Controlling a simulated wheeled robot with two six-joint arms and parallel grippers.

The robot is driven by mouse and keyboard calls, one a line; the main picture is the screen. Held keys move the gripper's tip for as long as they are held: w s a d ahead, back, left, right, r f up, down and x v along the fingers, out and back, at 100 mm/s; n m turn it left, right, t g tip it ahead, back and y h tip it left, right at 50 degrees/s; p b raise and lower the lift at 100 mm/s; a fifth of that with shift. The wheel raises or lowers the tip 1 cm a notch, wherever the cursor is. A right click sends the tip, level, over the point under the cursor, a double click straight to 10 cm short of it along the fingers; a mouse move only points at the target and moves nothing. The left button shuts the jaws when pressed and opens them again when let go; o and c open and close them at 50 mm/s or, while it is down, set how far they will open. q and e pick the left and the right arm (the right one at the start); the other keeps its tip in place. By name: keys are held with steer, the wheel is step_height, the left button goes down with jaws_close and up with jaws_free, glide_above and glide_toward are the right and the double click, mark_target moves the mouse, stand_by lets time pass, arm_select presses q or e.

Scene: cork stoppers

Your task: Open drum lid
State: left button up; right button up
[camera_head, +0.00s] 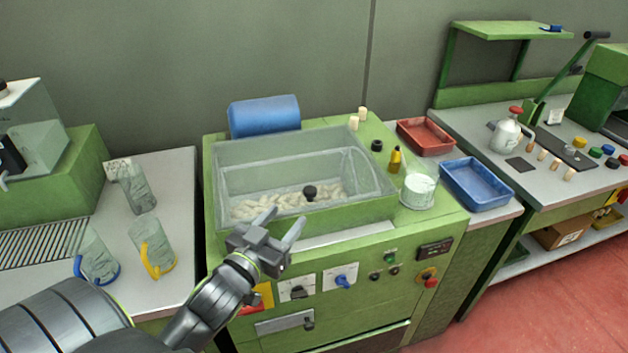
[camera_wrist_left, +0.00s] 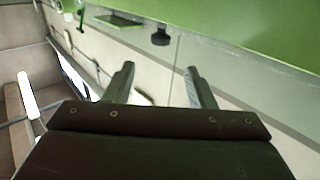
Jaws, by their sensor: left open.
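The drum lid (camera_head: 265,160) is a clear cover on the green machine (camera_head: 330,250) and looks lowered. Pale cork stoppers (camera_head: 285,205) show through it. A black knob (camera_head: 310,192) sits at the lid's front; what looks like the same knob (camera_wrist_left: 160,38) is ahead of the fingers in the left wrist view. My left gripper (camera_head: 285,217) is open and empty, just in front of and below the knob, apart from it. Its two fingers also show in the left wrist view (camera_wrist_left: 160,72), spread with nothing between them. My right gripper is not in view.
A blue cylinder (camera_head: 264,115) lies behind the lid. A yellow bottle (camera_head: 395,160) and a clear beaker (camera_head: 419,188) stand to its right, near red (camera_head: 425,136) and blue (camera_head: 478,184) trays. Glass jugs (camera_head: 152,247) stand on the left table. Control knobs (camera_head: 342,281) line the machine's front.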

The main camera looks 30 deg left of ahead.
mark_target(307, 193)
arm_select(q)
steer(key=shift+w+a, duration=0.1)
steer(key=shift+w, duration=1.15)
steer(key=w, duration=0.2)
steer(key=w+p, duration=0.1)
steer(key=w, duration=0.2)
steer(key=shift+a, duration=0.2)
steer(key=w, duration=0.2)
steer(key=w+p, duration=0.1)
steer(key=w, duration=0.1)
steer(key=shift+w+a+f, duration=0.1)
steer(key=shift+w+a, duration=0.1)
steer(key=shift+w, duration=0.55)
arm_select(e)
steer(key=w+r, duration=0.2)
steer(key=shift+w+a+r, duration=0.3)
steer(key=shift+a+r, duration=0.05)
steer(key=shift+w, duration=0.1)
arm_select(q)
steer(key=c, duration=0.4)
jaws_close()
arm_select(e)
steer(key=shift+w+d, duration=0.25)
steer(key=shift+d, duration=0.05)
